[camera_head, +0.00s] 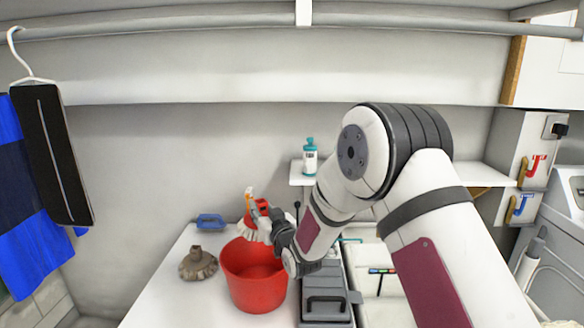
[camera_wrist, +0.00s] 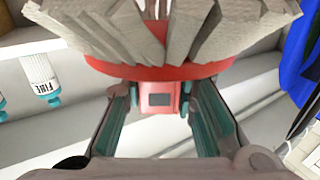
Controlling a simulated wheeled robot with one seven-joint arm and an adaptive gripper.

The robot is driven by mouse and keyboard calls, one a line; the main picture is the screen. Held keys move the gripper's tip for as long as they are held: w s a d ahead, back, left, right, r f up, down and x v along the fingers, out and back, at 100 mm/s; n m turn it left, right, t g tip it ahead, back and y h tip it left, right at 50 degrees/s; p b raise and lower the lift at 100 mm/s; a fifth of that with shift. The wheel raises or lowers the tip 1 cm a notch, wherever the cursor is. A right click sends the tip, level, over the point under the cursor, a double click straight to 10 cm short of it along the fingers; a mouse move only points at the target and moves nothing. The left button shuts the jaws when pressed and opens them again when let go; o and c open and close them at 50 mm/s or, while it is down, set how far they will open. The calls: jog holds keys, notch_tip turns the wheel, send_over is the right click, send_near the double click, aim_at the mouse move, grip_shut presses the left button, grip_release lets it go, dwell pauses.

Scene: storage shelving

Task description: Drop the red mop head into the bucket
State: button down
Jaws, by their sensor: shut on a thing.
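The red mop head (camera_head: 262,206) is in my gripper (camera_head: 277,222), with its pale strands hanging to the left. In the wrist view the fingers of my gripper (camera_wrist: 160,97) are closed around its red socket, and the mop head's red collar (camera_wrist: 160,69) and grey-white strands fill the top. The red bucket (camera_head: 256,293) stands on the white counter. In the head view the mop head appears above the bucket's back rim; I cannot tell whether it is over the opening. The visible inside of the bucket looks empty.
A brown-grey mop head (camera_head: 198,264) sits left of the bucket, and a blue brush (camera_head: 210,221) lies behind it. A grey toolbox (camera_head: 325,308) stands close on the right. A bottle (camera_head: 310,158) stands on the white shelf above. Dark and blue cloths hang at far left.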

jog(key=shift+a+f+b, duration=0.1)
jog(key=shift+f+b, duration=0.5)
jog(key=shift+f, duration=1.4)
jog(key=c, duration=1.2)
grip_release()
jog(key=shift+s, duration=0.1)
jog(key=v, duration=1.2)
jog(key=shift+r, duration=0.1)
